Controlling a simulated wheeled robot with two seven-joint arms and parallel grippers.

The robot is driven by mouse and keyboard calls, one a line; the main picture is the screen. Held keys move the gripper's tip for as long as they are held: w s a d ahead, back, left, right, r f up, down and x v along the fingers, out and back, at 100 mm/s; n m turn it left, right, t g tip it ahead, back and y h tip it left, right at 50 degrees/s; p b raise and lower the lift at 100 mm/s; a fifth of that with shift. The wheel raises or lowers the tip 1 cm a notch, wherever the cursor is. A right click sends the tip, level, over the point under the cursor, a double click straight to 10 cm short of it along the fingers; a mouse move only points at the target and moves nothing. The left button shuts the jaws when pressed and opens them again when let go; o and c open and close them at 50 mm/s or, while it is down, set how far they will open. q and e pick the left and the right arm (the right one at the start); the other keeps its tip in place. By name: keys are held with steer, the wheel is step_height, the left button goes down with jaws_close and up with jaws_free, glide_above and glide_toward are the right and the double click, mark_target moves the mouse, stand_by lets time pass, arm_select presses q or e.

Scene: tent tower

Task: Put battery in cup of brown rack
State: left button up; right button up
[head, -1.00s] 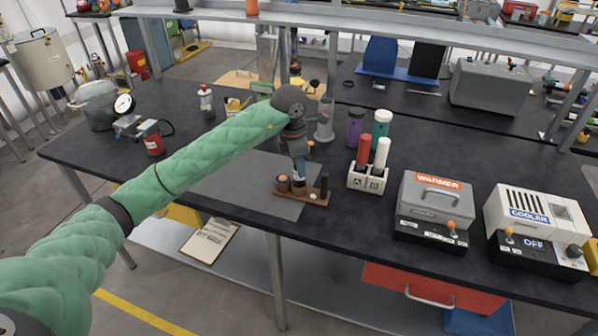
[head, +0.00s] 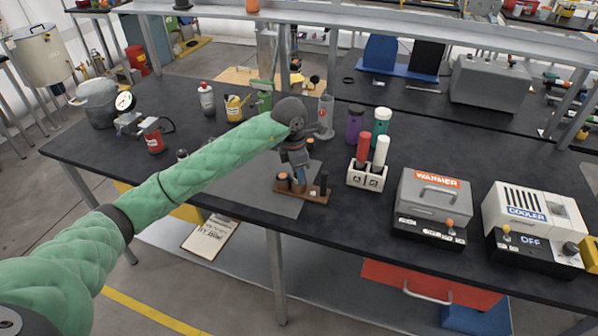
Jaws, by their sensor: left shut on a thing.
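The brown rack (head: 314,197) sits on the grey mat near the table's front edge. My left gripper (head: 298,178) points down right over the rack's left-middle part. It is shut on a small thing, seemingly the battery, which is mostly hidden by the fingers. I cannot tell whether the battery is inside a cup or just above it. My right gripper is not in view.
A white holder (head: 367,178) with a red and a white tube stands right of the rack, with purple and teal bottles behind it. The warmer (head: 433,205) and cooler (head: 535,225) are further right. A clear cylinder (head: 326,117) stands behind my gripper.

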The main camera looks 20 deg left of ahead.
arm_select(q)
steer(key=shift+f, duration=0.1)
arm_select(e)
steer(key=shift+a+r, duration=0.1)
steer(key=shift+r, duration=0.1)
arm_select(q)
steer(key=o, duration=1)
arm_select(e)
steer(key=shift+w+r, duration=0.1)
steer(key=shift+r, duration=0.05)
